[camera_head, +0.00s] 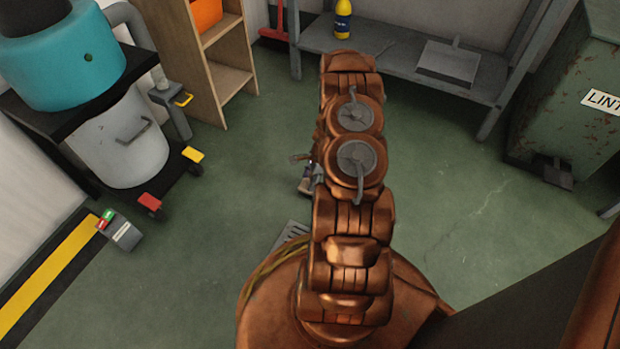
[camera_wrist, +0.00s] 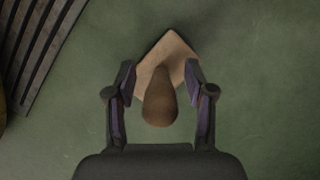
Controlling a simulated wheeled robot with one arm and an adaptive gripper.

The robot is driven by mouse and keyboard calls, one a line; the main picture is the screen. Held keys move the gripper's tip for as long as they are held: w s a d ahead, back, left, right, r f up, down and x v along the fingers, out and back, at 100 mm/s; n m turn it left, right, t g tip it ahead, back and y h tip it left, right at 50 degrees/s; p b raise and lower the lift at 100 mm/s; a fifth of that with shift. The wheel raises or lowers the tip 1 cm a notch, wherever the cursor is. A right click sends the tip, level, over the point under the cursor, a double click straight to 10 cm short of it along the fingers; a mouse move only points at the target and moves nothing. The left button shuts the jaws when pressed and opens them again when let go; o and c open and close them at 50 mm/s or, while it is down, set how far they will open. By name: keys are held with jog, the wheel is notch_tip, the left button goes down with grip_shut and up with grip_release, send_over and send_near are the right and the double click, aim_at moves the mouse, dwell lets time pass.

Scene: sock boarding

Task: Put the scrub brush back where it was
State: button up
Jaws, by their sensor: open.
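The scrub brush shows in the wrist view as a tan, diamond-shaped block with a rounded brown handle (camera_wrist: 160,105) rising toward the camera. It is over the green floor; whether it touches the floor is hard to tell. My gripper (camera_wrist: 160,68) is open, with one dark finger on each side of the brush. Gaps show between the fingers and the handle; the fingertips are close to the block's sides. In the head view my copper arm hides most of this area, and only a small part of my gripper (camera_head: 310,180) shows at its left.
A slatted floor grate (camera_wrist: 38,45) lies left of the brush, also seen in the head view (camera_head: 290,235). A grey low shelf (camera_head: 400,65) with a yellow bottle (camera_head: 343,19) stands behind. A teal-topped machine (camera_head: 70,60) is left, a green lint bin (camera_head: 570,90) right. Open floor lies between.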

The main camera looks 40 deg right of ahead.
jog(key=shift+r, duration=0.1)
jog(key=p+v, duration=0.5)
jog(key=v, duration=0.7)
jog(key=a+r+n+g, duration=0.2)
jog(key=a+r+n, duration=0.9)
jog(key=a+r, duration=1.2)
jog(key=s+a+r+n+g, duration=0.2)
jog(key=s+a+r+n, duration=0.4)
jog(key=s+a+r, duration=0.25)
jog(key=s+a+r+n+h, duration=0.1)
jog(key=s+r+n, duration=0.1)
jog(key=s, duration=0.5)
jog(key=s+a+r+n+g+h, duration=0.1)
jog(key=s+a+r+n+h, duration=0.1)
jog(key=s, duration=0.5)
jog(key=r+n, duration=0.1)
jog(key=n, duration=0.1)
jog(key=shift+s+a+r+n, duration=0.3)
jog(key=shift+a+n, duration=0.05)
jog(key=shift+n, duration=0.05)
